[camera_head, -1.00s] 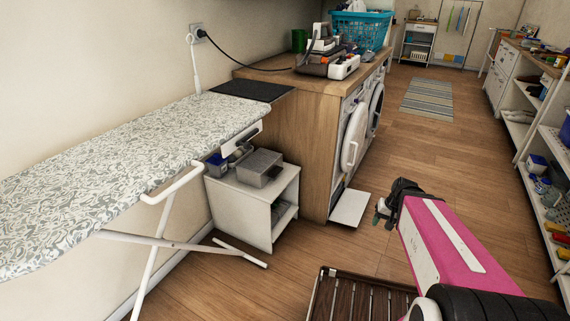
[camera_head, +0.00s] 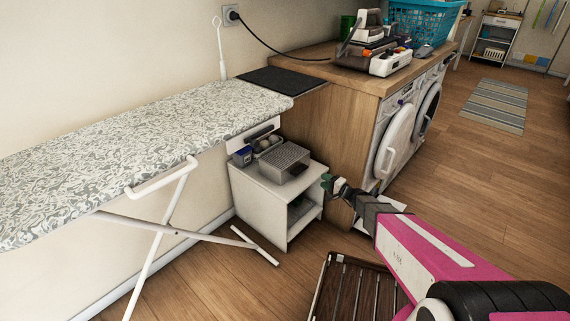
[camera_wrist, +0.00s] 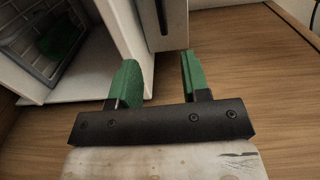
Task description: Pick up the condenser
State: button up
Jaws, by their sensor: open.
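A grey ribbed box (camera_head: 284,162), which looks like the condenser, lies on top of a small white cabinet (camera_head: 262,205) beside the ironing board. A small dark part shows at its front right end. My gripper (camera_head: 328,184), with green fingers, is just right of the cabinet's front corner, a little lower than the box and apart from it. In the wrist view my gripper (camera_wrist: 158,74) is open, with nothing between its fingers.
The patterned ironing board (camera_head: 110,155) stands left of the cabinet. A wooden counter (camera_head: 335,105) with washing machines is behind and right. A slatted brown rack (camera_head: 345,290) is on the floor in front. In the wrist view, a wire basket (camera_wrist: 60,40) sits inside a white compartment.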

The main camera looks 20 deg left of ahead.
aim_at(305, 169)
jog(key=x, duration=1.1)
jog(key=shift+w, duration=0.2)
jog(key=shift+r, duration=0.15)
grip_shut()
